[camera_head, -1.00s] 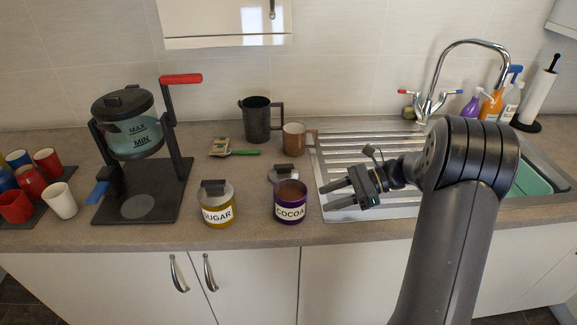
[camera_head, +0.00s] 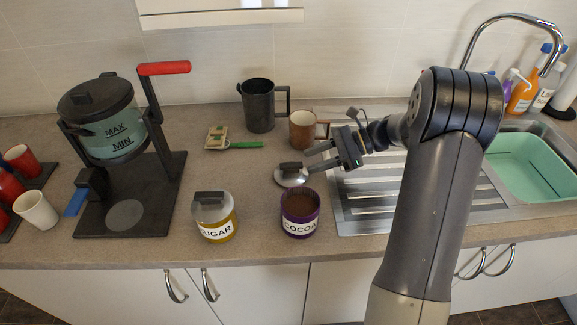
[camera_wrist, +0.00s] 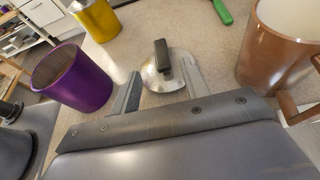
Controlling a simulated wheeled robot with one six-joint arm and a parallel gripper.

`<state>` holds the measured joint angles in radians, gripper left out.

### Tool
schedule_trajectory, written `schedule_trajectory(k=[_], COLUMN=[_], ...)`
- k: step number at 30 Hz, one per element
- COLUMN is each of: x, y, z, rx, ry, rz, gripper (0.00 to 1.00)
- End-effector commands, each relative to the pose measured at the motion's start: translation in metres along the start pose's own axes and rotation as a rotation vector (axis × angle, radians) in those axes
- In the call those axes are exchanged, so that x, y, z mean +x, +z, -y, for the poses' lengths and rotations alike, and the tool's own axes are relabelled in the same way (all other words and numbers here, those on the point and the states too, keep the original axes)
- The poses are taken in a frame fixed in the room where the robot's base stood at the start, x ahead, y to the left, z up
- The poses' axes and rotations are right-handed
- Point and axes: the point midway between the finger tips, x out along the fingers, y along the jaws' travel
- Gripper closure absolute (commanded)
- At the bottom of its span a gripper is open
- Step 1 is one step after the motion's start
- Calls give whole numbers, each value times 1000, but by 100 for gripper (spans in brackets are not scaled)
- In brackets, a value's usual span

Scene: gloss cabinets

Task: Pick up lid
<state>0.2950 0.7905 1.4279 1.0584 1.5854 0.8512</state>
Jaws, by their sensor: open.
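A round silver lid (camera_head: 291,176) with a dark upright handle lies on the counter just behind the open purple cocoa tin (camera_head: 300,214). My gripper (camera_head: 310,161) is open and empty, just to the right of the lid, with its fingers pointing left toward it. In the wrist view the lid (camera_wrist: 164,70) lies ahead of my gripper (camera_wrist: 158,90), with its handle between the lines of the two fingers. I cannot tell whether a finger touches the lid. The cocoa tin (camera_wrist: 72,78) stands to the left in that view.
A brown mug (camera_head: 303,130) stands behind my gripper and close on the right in the wrist view (camera_wrist: 275,50). The yellow sugar tin (camera_head: 215,217) has its lid on. A green-handled brush (camera_head: 240,145) and dark jug (camera_head: 259,105) are behind. The sink drainer (camera_head: 365,200) is at right.

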Motion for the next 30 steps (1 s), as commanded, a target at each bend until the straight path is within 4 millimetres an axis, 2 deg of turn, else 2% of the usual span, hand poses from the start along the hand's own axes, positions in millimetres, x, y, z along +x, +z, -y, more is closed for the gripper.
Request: schedule_trajectory(k=[3, 11, 19, 28, 30], x=[20, 42, 80, 86, 86], y=[1, 2, 4, 2, 2], z=[0, 1, 3, 4, 4], rx=[-1, 1, 1, 0, 0], ry=[5, 3, 4, 0, 0], rz=[1, -1, 0, -1, -1], gripper=[56, 56, 56, 56, 60])
